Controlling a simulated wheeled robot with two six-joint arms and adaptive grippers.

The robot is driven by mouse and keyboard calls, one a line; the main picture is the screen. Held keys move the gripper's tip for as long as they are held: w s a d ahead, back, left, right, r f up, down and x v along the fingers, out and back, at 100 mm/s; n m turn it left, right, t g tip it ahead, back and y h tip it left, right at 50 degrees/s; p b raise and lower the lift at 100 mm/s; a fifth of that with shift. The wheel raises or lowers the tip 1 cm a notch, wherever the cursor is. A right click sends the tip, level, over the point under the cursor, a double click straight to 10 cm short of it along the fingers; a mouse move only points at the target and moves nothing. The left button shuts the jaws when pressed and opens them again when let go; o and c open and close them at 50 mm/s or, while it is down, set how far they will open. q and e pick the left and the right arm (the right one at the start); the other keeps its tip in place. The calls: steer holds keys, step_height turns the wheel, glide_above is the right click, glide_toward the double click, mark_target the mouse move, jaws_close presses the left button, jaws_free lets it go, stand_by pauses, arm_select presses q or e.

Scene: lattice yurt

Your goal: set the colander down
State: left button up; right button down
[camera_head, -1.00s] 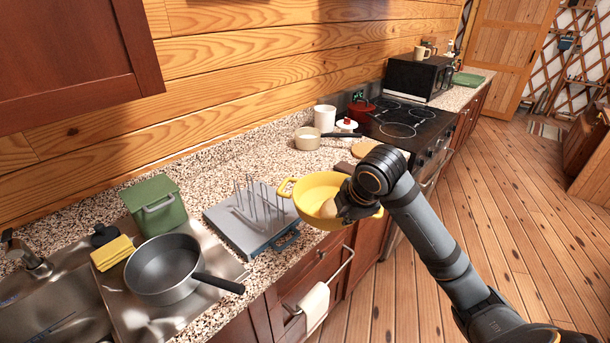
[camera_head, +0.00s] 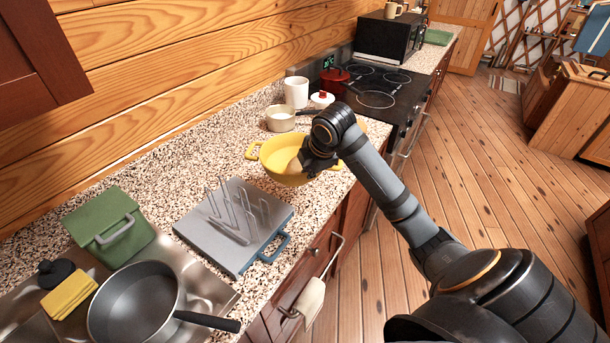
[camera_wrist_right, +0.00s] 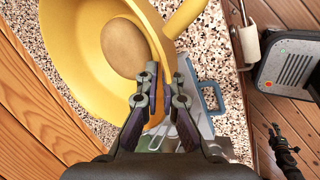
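The yellow colander (camera_head: 272,155) is at the front part of the speckled counter, between the rack and the stove. A round brownish thing (camera_wrist_right: 125,47) lies inside it. My right gripper (camera_head: 308,166) is at the colander's right side. In the right wrist view its fingers (camera_wrist_right: 160,100) are closed about the wall of the colander (camera_wrist_right: 72,40). Whether the colander's base touches the counter is hidden. A dark gripper, which looks like my left one (camera_wrist_right: 280,140), shows small over the floor in the right wrist view; its opening is unclear.
A grey board with a wire rack (camera_head: 235,225) lies left of the colander. A cream pan (camera_head: 281,118), white canister (camera_head: 296,92) and stove (camera_head: 385,90) stand behind it. A frying pan (camera_head: 135,300) and green bin (camera_head: 110,225) are front left. Bare counter (camera_head: 190,165) lies behind the rack.

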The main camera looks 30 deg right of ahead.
steer(key=w, duration=0.1)
steer(key=w+d+f, duration=0.1)
steer(key=w+d+p, duration=0.1)
steer(key=w, duration=0.1)
steer(key=shift+d+f, duration=0.25)
steer(key=shift+f, duration=0.05)
steer(key=w+f, duration=0.1)
steer(key=w+d+f, duration=0.1)
steer(key=f, duration=0.1)
steer(key=w+d+f+p, duration=0.1)
steer(key=f, duration=0.1)
steer(key=shift+w+d+f, duration=0.2)
steer(key=shift+w+f, duration=0.05)
step_height(320, 180, down, 3)
steer(key=shift+w+d+f+p, duration=0.1)
steer(key=shift+w+f+p, duration=0.1)
steer(key=shift+p, duration=0.8)
steer(key=shift+f, duration=0.25)
steer(key=c, duration=1.6)
jaws_free()
steer(key=shift+s, duration=0.1)
arm_select(q)
steer(key=r, duration=0.2)
steer(key=w+r, duration=0.1)
steer(key=r, duration=0.1)
steer(key=shift+r, duration=0.15)
arm_select(e)
steer(key=shift+o, duration=0.4)
